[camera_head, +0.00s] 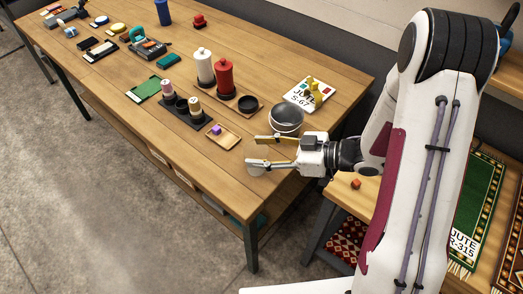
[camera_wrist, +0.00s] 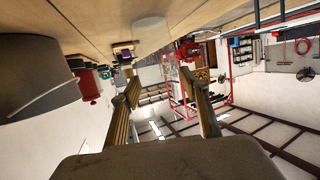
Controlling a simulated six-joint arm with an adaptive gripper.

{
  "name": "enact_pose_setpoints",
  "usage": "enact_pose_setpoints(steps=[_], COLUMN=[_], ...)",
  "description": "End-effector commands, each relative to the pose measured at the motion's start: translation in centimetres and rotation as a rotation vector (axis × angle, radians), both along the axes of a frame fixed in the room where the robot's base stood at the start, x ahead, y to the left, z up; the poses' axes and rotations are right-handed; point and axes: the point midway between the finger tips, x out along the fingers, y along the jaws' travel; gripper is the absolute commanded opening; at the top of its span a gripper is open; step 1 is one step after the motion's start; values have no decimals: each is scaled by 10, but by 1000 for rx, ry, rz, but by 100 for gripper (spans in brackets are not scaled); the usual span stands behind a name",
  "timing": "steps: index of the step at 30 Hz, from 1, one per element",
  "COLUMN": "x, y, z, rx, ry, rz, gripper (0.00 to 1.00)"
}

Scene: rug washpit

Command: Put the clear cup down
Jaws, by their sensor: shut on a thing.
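My gripper (camera_head: 253,150) reaches left over the right front part of the wooden table, its two fingers spread apart around the clear cup. The cup (camera_head: 257,169) is see-through and hard to make out; a pale round part of it shows by the nearer fingertip. In the wrist view the fingers (camera_wrist: 160,84) stand either side of a faint gap, and a pale see-through shape (camera_wrist: 151,30), seemingly the cup, shows above them near the tabletop. I cannot tell whether its base touches the wood.
A grey metal pot (camera_head: 286,122) stands close behind my gripper; it looms at left in the wrist view (camera_wrist: 35,85). A small wooden tray (camera_head: 226,140) with a purple block lies to the left. Bare tabletop (camera_head: 222,178) lies in front.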

Motion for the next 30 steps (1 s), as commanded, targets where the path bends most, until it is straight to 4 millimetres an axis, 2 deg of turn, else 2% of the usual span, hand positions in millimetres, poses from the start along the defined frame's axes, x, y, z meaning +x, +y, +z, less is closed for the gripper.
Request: enact_pose_setpoints(steps=[16,18,30], x=[0,0,0], y=[0,0,0], z=[-5,-5,-5], rx=[0,0,0], ry=[1,0,0], rz=[0,-1,0], gripper=[37,61,62])
